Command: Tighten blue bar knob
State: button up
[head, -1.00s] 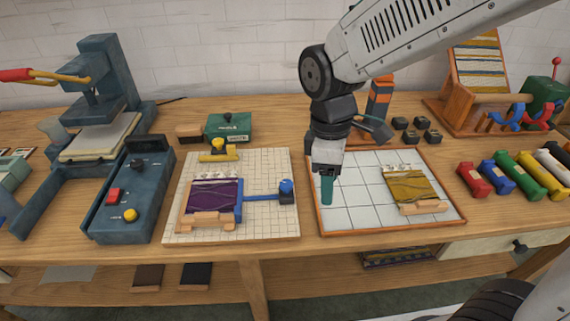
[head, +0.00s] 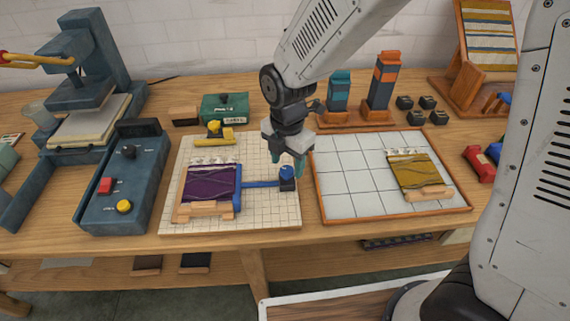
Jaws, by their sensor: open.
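The blue knob (head: 287,172) sits on a dark block at the right end of the blue bar (head: 258,184). The bar reaches from the right edge of a purple woven piece (head: 208,184) on the gridded white board (head: 270,216). My gripper (head: 287,160) points down with its green fingers apart and empty. It is just above or behind the knob in the picture. I cannot tell whether a finger touches the knob.
A yellow clamp (head: 216,133) stands at the board's back. A framed tile tray (head: 340,193) with a mustard woven piece (head: 408,170) lies to the right. A control box (head: 122,185) is at left. Teal (head: 339,92) and orange (head: 383,82) towers stand behind.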

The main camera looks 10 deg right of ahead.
jog(key=shift+f, duration=0.75)
jog(key=c, duration=1)
jog(key=shift+o, duration=0.2)
jog(key=shift+a, duration=0.1)
